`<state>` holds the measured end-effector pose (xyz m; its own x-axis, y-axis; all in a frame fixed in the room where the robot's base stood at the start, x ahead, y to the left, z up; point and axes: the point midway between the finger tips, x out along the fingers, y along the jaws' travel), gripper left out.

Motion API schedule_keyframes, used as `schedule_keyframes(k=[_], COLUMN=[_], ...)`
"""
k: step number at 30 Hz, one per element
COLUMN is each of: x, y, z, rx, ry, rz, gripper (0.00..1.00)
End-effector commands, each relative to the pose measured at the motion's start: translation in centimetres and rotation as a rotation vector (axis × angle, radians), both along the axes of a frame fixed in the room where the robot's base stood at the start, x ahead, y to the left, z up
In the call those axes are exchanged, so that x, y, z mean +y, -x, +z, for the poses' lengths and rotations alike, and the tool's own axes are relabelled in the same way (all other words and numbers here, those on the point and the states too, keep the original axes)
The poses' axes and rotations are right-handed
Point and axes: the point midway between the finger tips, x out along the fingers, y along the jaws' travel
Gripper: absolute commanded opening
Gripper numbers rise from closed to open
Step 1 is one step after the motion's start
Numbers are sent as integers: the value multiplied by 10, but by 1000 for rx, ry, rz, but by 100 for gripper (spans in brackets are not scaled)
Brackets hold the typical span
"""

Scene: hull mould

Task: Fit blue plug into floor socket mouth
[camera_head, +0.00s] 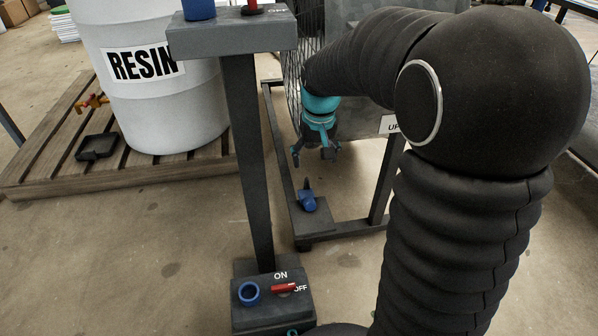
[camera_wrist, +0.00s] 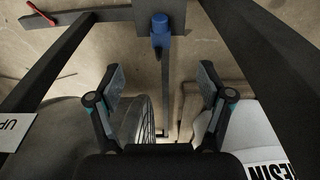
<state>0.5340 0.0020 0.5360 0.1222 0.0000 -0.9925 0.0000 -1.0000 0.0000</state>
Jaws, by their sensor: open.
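A blue piece that looks like the plug (camera_head: 308,201), with a dark upright tip, rests on a grey plate low on the metal frame. In the wrist view the blue piece (camera_wrist: 161,36) shows at top centre, beyond the fingertips. My gripper (camera_head: 317,157) is open and empty above it, apart from it; both fingers of my gripper (camera_wrist: 161,76) show spread in the wrist view. A blue ring that looks like the floor socket mouth (camera_head: 249,293) sits on the low grey box at the post's foot, left and nearer in the head view. Its inside looks dark.
A grey post (camera_head: 248,150) stands left of my gripper, with a box on top bearing a blue cylinder (camera_head: 200,9). A red lever (camera_head: 284,288) sits beside the ring. A white resin drum (camera_head: 160,110) stands on a wooden pallet (camera_head: 40,165). Floor at front left is clear.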

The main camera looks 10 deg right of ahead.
Motion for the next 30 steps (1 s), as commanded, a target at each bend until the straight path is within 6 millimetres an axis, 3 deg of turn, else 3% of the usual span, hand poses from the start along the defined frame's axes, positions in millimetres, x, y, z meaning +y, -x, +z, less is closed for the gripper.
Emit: schedule_keyframes(k=[3,10,17,24,30], x=[0,0,0,0,0], y=[-29,-61,-68,-67,-67], z=[-24,-60,-82,-126,-151], rx=[53,110,125,127,124], ry=[0,0,0,0,0], rz=[0,0,0,0,0], gripper=[79,79,79,79,79])
